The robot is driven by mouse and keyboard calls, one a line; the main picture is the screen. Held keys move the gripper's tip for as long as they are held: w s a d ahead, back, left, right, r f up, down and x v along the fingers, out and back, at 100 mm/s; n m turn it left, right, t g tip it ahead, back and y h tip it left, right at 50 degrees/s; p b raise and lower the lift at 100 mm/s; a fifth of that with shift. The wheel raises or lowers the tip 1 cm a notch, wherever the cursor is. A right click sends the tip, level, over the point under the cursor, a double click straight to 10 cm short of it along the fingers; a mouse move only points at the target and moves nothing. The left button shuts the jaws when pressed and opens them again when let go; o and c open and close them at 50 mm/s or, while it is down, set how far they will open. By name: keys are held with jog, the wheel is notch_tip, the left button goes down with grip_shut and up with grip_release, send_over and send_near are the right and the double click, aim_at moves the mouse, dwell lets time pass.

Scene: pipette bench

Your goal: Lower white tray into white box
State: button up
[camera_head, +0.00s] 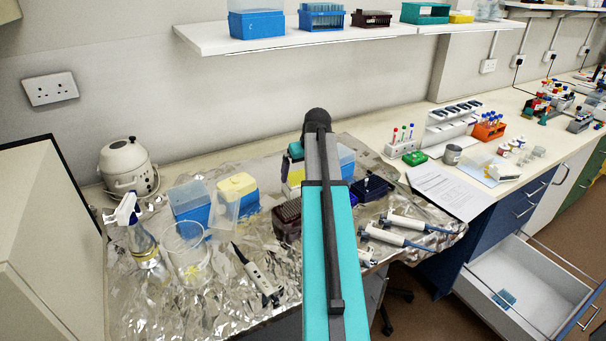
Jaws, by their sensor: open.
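My arm, teal and black, reaches from the bottom edge up the middle of the view. Its dark joint is in front of the back wall, above the foil-covered bench. My gripper does not show; the arm hides what is behind it. I cannot pick out a white tray or a white box for certain. A blue box with a pale yellow top (237,186) stands on the foil left of my arm, with a clear lid leaning by it. Part of another blue box (347,163) shows just right of the arm.
The foil (200,302) also holds a blue box (189,204), a clear beaker (187,250), a spray bottle (141,242), a dark red rack (287,219) and several pipettes (393,237). A shelf (330,38) hangs above. An open white drawer (520,285) juts out at the lower right.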

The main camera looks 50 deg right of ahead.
jog(key=b+v, duration=0.2)
jog(key=v, duration=1)
jog(key=shift+r, duration=0.25)
jog(key=shift+s, duration=0.15)
dwell(0.7)
